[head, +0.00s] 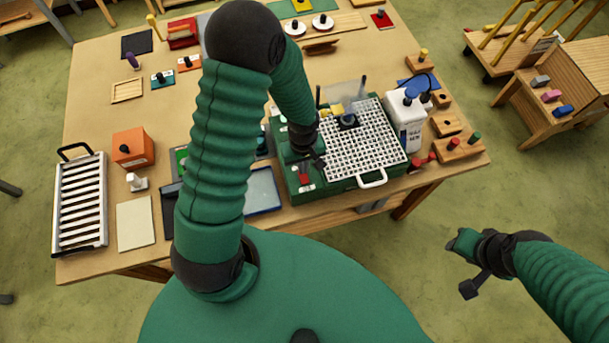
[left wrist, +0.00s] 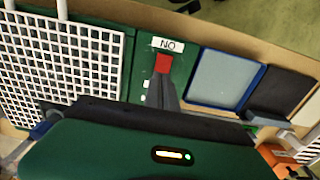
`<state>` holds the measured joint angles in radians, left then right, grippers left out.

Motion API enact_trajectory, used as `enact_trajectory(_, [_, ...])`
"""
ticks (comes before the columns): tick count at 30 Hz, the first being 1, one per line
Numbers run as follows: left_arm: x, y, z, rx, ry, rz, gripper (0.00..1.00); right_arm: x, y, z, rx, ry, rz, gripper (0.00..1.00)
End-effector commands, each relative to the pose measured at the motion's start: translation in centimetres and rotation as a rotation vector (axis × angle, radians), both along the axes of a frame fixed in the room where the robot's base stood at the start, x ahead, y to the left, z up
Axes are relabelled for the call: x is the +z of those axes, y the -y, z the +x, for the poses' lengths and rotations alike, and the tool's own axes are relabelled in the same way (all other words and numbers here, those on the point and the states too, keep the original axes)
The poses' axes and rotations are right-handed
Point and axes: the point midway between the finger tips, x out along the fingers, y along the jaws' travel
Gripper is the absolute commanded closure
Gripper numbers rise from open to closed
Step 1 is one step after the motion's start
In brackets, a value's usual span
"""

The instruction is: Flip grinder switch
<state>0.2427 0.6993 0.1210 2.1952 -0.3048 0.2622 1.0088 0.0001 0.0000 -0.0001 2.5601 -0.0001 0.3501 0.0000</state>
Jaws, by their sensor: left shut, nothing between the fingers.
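The grinder is a green box with a white grid top (head: 362,140); its grid (left wrist: 60,55) also shows in the left wrist view. A red switch (head: 304,179) sits on the green strip at its left side. In the left wrist view the red switch (left wrist: 162,64) lies beside a white label (left wrist: 168,45) that reads "NO" from this side. My left gripper (head: 319,162) is shut and empty above this strip. In the left wrist view its fingertips (left wrist: 164,80) overlap the switch's lower edge; contact is unclear.
A white bottle (head: 405,118) stands just right of the grinder. A white handle (head: 371,178) sticks out at its front. A blue-rimmed tray (head: 262,193) lies to its left. An orange box (head: 132,147) and a slatted rack (head: 80,200) stand at the table's left.

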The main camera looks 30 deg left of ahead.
Motion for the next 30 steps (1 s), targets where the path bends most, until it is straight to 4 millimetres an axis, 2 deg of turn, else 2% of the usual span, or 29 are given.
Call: enact_trajectory(30, [-0.73,-0.03,-0.05,0.001,0.001,-0.001,1.00,-0.62,0.00,0.00,0.000,0.000,0.000,0.64])
